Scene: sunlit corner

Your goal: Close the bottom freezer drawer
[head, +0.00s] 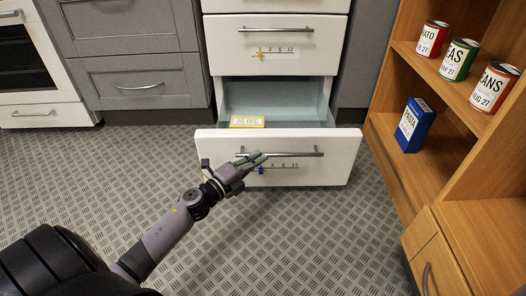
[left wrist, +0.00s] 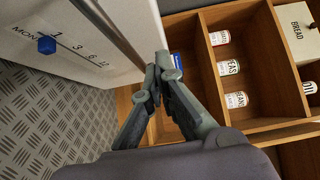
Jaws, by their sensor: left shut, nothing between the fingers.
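The bottom freezer drawer (head: 330,158) is white and stands pulled out from the freezer, low above the floor. Its pale blue inside shows, with a yellow-labelled box (head: 247,121) in it. A metal bar handle (head: 300,154) runs across its front. My left gripper (head: 262,156) is shut and empty in front of the drawer, at the left part of the handle; I cannot tell whether it touches. The left wrist view shows the closed fingers (left wrist: 152,85) close to the white drawer front (left wrist: 45,28) with its blue slider (left wrist: 47,44). My right gripper is not in view.
The drawer above (head: 275,40) is shut. Grey cabinets (head: 130,75) and a white oven (head: 30,70) stand left. A wooden shelf (head: 400,170) with cans and a blue pasta box (head: 414,125) stands right. The patterned floor (head: 290,235) before the drawer is clear.

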